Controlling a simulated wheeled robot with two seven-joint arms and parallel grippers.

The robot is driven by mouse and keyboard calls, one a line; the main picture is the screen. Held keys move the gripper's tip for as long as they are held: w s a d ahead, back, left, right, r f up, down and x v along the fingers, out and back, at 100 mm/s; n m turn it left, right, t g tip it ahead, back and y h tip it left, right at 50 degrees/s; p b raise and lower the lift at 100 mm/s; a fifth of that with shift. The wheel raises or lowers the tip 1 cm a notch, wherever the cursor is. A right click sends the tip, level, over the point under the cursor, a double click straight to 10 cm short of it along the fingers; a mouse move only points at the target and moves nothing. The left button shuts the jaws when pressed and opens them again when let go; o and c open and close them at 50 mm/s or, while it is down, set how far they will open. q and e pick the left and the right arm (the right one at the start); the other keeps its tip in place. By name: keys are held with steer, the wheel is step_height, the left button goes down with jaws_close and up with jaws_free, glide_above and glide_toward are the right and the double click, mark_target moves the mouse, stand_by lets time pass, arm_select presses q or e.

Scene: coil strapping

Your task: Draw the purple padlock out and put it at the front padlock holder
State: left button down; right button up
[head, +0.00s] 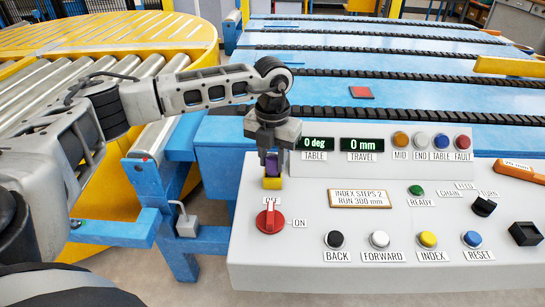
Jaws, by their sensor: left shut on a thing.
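The purple padlock (271,164) sits upright at the back left of the grey control panel. It is just above a small yellow block (272,184), and I cannot tell whether the two touch. My left gripper (271,154) points down from above and is shut on the padlock, hiding its upper part. A black open-topped box (525,233) at the panel's right edge looks like a padlock holder; no label names it as the front one. My right gripper is not in view.
A red rotary switch (270,221) marked OFF and ON is in front of the yellow block. Several buttons line the panel's front; a black knob (484,206) is near the box. A raised display housing (385,150) stands behind. The panel's middle is low.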

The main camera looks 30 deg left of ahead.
mark_target(273, 157)
arm_select(q)
steer(key=shift+r+p, duration=1.5)
steer(key=shift+r, duration=0.7)
